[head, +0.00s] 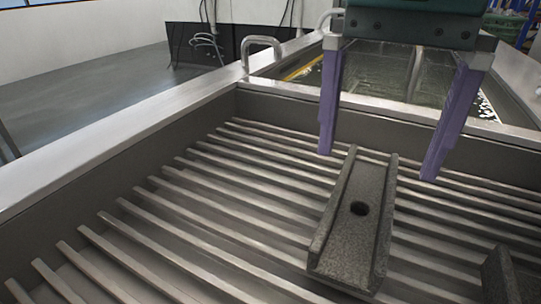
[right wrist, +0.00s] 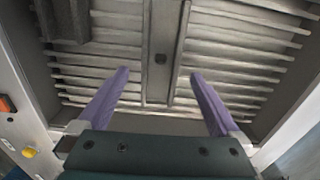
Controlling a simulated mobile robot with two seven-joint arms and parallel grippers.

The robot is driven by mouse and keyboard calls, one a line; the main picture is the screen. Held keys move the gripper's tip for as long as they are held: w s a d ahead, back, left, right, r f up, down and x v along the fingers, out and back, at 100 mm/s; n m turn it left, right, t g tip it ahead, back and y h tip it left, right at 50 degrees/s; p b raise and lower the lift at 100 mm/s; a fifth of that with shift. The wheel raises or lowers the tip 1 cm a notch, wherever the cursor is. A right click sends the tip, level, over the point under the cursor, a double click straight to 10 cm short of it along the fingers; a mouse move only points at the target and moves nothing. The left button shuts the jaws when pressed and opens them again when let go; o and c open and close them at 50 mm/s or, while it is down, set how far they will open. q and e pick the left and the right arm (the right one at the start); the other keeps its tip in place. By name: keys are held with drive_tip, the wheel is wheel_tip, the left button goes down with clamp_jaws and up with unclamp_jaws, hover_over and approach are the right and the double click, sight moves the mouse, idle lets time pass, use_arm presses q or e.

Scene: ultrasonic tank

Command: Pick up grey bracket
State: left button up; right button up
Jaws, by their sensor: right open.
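The grey bracket (head: 352,226) is a speckled channel-shaped piece with raised side walls and a round hole in its floor. It lies on the slatted rack of the tank in the head view. In the right wrist view the bracket (right wrist: 161,40) runs up the middle, with its near end between the fingertips in the picture. My right gripper (head: 379,166) is open and empty, with purple fingers pointing down above the far end of the bracket, one to each side. The right wrist view also shows its spread fingers (right wrist: 158,72). My left gripper is not in view.
A second dark grey piece (head: 505,274) is cut off at the lower right of the head view. The tank's metal rim (head: 120,124) runs along the left. A liquid-filled basin (head: 384,75) lies beyond the rack. The slats left of the bracket are bare.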

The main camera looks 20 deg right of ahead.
sight(360, 209)
wheel_tip(360, 209, down, 6)
drive_tip(key=shift+a+f+b, duration=0.1)
drive_tip(key=shift+b, duration=0.4)
drive_tip(key=shift+c, duration=0.2)
clamp_jaws()
idle(0.4)
